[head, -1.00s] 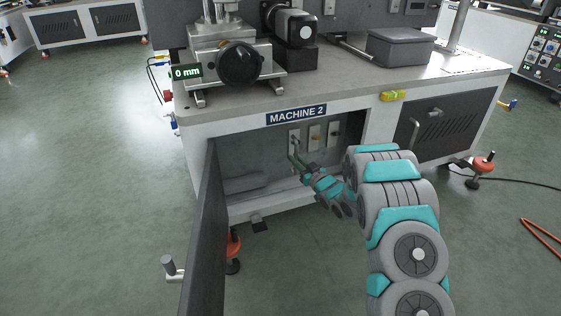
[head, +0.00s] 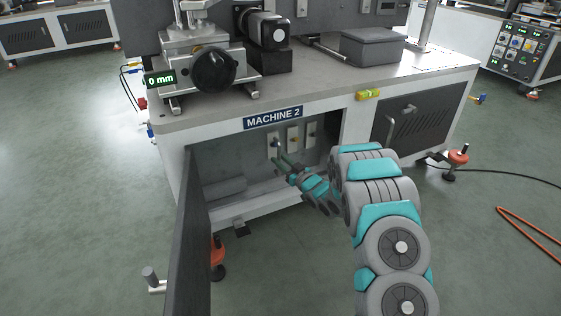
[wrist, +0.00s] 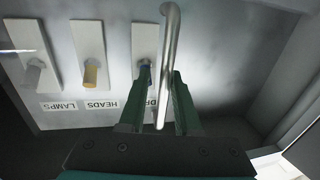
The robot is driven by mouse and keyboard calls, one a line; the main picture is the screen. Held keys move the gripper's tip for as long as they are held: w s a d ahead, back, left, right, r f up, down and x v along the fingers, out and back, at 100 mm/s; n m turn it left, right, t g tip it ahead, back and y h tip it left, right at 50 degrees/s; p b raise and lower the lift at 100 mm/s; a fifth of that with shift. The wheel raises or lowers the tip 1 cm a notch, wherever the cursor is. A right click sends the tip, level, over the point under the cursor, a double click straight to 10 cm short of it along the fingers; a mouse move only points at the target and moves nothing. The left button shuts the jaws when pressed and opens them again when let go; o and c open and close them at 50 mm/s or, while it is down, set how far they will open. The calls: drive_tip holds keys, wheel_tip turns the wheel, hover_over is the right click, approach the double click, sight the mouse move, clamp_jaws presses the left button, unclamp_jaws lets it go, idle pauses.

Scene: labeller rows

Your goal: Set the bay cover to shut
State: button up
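The bay cover (head: 186,240) is a dark panel standing swung open at the left side of the bay under the MACHINE 2 sign (head: 272,117). My gripper (head: 280,160) reaches into the bay in front of the leftmost switch plate (head: 273,147), well to the right of the cover. In the wrist view my gripper (wrist: 160,82) has its two green fingers apart. A bent metal rod (wrist: 170,45) shows between them; I cannot tell what it is fixed to. A blue-tipped switch (wrist: 145,66) is close to one fingertip; contact is unclear. The cover is outside the wrist view.
The HEADS switch (wrist: 91,72) and LAMPS switch (wrist: 34,73) are beside the blue one. A grey vented door (head: 410,125) is right of the bay. Orange levelling feet (head: 217,255) stand on the floor. Floor left of the cover is mostly clear.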

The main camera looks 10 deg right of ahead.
drive_tip(key=v, duration=0.7)
drive_tip(key=shift+s+d, duration=0.2)
drive_tip(key=shift+s, duration=0.1)
drive_tip(key=s+d+r+m+g+h+p, duration=0.1)
drive_tip(key=s+d+r+g+h+p, duration=0.15)
drive_tip(key=d+r+h, duration=0.5)
drive_tip(key=s+d+r+m+g+h+p, duration=0.1)
drive_tip(key=s+r+m+g+h+p, duration=0.1)
drive_tip(key=s+r+g, duration=0.3)
drive_tip(key=s+d+r+m+h+p, duration=0.1)
drive_tip(key=s+d+r, duration=0.15)
drive_tip(key=s, duration=0.45)
drive_tip(key=s+a+r+g+p, duration=0.1)
drive_tip(key=s+a+r+g, duration=0.2)
drive_tip(key=s, duration=1)
drive_tip(key=s+a+r+m+g+y+p, duration=0.1)
drive_tip(key=s+a+r+g, duration=0.2)
drive_tip(key=s, duration=1.1)
drive_tip(key=s+a+r+g+y+p, duration=0.1)
drive_tip(key=s+a, duration=0.6)
drive_tip(key=s, duration=0.7)
wheel_tip(320, 180, up, 2)
drive_tip(key=g+p, duration=0.1)
drive_tip(key=g, duration=0.2)
drive_tip(key=shift+a+r, duration=0.2)
